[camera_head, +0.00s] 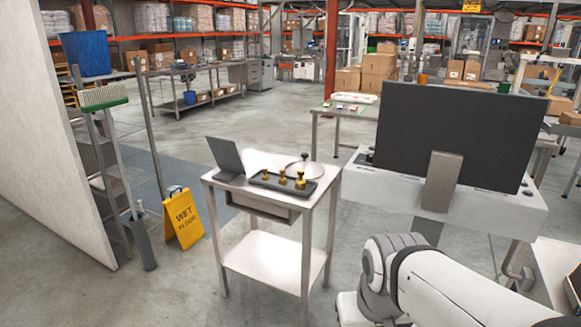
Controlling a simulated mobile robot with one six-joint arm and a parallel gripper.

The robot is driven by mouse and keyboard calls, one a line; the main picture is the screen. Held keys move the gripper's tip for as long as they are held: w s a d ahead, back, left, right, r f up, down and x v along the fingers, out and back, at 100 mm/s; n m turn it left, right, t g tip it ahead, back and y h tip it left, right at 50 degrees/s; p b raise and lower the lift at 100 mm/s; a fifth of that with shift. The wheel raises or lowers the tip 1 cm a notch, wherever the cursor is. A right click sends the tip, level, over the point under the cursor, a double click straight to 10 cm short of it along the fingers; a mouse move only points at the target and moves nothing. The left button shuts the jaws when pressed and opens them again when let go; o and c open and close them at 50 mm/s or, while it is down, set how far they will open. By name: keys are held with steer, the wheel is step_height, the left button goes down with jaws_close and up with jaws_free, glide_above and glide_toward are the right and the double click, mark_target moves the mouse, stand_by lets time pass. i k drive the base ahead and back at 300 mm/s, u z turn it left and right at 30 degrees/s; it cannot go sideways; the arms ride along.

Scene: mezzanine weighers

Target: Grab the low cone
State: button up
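A pale grey, wide, low round piece (300,169) with a dark knob on top stands at the back of the small steel table (233,184). It looks like a shallow cone or lid, and is the nearest match to a low cone. Its front edge is partly hidden by a dark tray (258,180). In that tray stand several small brass weights (300,181) in a row. My white arm enters at the lower right, well in front of and right of the table. My gripper is outside the picture.
A dark panel (222,158) stands tilted on the table's left. A large black monitor (455,135) on a white bench (490,207) stands to the right. A yellow wet-floor sign (184,217) stands left. Concrete floor is open in front of the table and behind it.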

mark_target(313, 169)
steer(key=k, duration=0.55)
steer(key=u, duration=0.5)
steer(key=i, duration=1.55)
steer(key=z, duration=0.25)
steer(key=i, duration=1.2)
steer(key=z, duration=0.95)
steer(key=i, duration=0.3)
steer(key=z, duration=0.1)
steer(key=k, duration=0.8)
steer(key=z, duration=0.15)
steer(key=i, duration=0.65)
steer(key=z, duration=0.05)
